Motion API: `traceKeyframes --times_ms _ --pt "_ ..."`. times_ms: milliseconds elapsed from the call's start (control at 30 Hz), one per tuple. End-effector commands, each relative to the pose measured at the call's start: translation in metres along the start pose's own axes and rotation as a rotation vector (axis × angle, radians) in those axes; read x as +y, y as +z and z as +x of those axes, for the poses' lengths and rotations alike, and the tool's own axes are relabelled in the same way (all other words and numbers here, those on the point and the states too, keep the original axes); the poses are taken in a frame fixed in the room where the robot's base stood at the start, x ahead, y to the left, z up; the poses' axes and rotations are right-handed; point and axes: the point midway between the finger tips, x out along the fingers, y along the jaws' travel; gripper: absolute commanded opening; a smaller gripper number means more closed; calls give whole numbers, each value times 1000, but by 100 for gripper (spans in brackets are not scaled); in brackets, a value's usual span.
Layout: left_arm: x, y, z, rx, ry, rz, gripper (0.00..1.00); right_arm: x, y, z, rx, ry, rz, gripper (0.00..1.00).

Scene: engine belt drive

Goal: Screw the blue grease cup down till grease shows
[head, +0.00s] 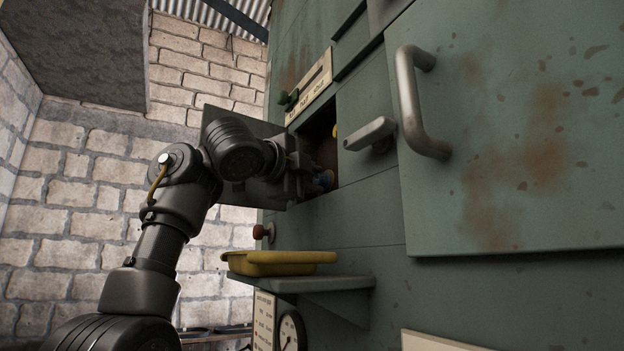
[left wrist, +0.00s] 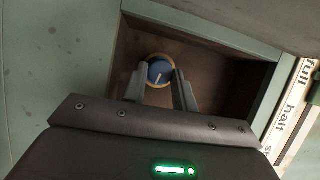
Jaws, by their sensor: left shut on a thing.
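The blue grease cup (left wrist: 160,72) sits inside a dark recess in the green machine. In the left wrist view its round blue face shows a pale line and has a brass-coloured rim. My left gripper (left wrist: 161,82) reaches into the recess with a finger on each side of the cup, shut on it. In the head view the left gripper (head: 312,178) is at the recess opening, and a small part of the blue cup (head: 326,180) shows beside it. No grease can be made out in either view. My right gripper is not in view.
A hinged door (head: 280,160) stands open behind my left wrist. A lever scale (head: 309,88) is above the recess, and a grey handle (head: 369,134) sticks out to its right. A red knob (head: 263,232) and a yellow tray (head: 275,262) on a shelf (head: 330,284) are below.

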Motion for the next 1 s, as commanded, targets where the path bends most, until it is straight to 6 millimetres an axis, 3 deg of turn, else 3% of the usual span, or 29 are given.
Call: traceKeyframes --times_ms 167,200,333,667,767,1000 --pt "2 0 1 0 3 0 5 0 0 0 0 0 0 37" --pt "2 0 1 0 3 0 33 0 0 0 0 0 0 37" --pt "1 0 1 0 2 -1 49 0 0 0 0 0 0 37" --pt "2 0 -3 0 0 -2 49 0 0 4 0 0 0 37" --pt "4 0 -14 0 -2 1 49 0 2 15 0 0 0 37" --pt "7 1 -62 -1 -2 0 49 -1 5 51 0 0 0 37"
